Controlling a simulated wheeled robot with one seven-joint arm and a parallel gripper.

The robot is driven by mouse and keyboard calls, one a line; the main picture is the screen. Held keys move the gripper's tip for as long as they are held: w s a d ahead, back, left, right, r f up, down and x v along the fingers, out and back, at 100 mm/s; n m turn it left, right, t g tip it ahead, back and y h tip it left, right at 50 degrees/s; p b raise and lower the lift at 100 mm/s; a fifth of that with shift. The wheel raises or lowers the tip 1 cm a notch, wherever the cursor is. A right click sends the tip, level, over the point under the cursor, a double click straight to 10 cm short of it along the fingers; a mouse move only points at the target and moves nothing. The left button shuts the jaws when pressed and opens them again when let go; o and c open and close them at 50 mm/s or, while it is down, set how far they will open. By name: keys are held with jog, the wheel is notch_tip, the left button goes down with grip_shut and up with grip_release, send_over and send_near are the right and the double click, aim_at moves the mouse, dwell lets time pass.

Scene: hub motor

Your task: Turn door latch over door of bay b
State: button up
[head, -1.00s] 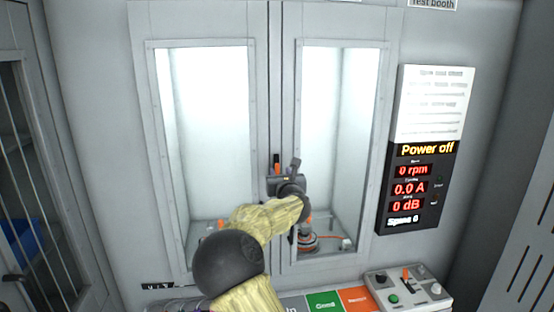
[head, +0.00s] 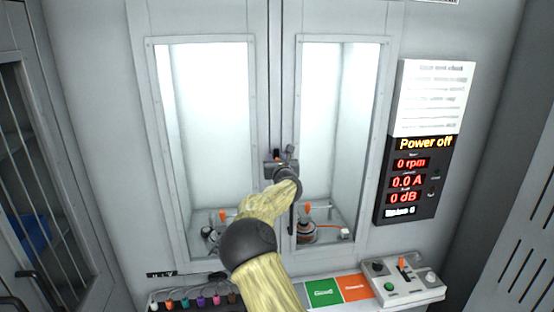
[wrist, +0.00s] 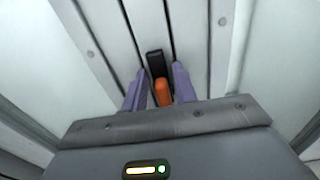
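The door latch (wrist: 161,84) is a small black handle with an orange end. It sits on the seam between the two glazed doors and lies lengthwise along it in the wrist view. In the head view only its top (head: 276,154) shows above my gripper (head: 282,166). In the wrist view my gripper (wrist: 159,88) is open. Its two purple-grey fingers are on either side of the latch, with a gap visible at each side. The left door (head: 148,130) and right door (head: 384,100) look shut. No label shows which one is bay b.
Motor fixtures with orange handles (head: 308,232) stand behind the glass. A display panel (head: 410,170) reading "Power off" is on the right. A control box (head: 404,282) and colored labels (head: 324,292) sit on the ledge below. A barred cabinet stands at far left.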

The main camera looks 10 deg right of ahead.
grip_shut()
jog(key=shift+d+f+m+b, duration=0.1)
jog(key=shift+m+b, duration=0.2)
jog(key=shift+b, duration=0.2)
jog(key=d+f+m+b, duration=0.1)
jog(key=m+b, duration=0.3)
jog(key=m, duration=0.1)
jog(key=d+f+m+b, duration=0.1)
jog(key=m+b, duration=0.3)
jog(key=m, duration=0.2)
jog(key=d+f+m+b, duration=0.1)
jog(key=m+b, duration=0.3)
jog(key=m, duration=0.2)
jog(key=shift+d+f, duration=0.1)
jog(key=shift+f, duration=0.05)
jog(key=shift+m, duration=0.3)
jog(key=shift+o, duration=1.2)
grip_release()
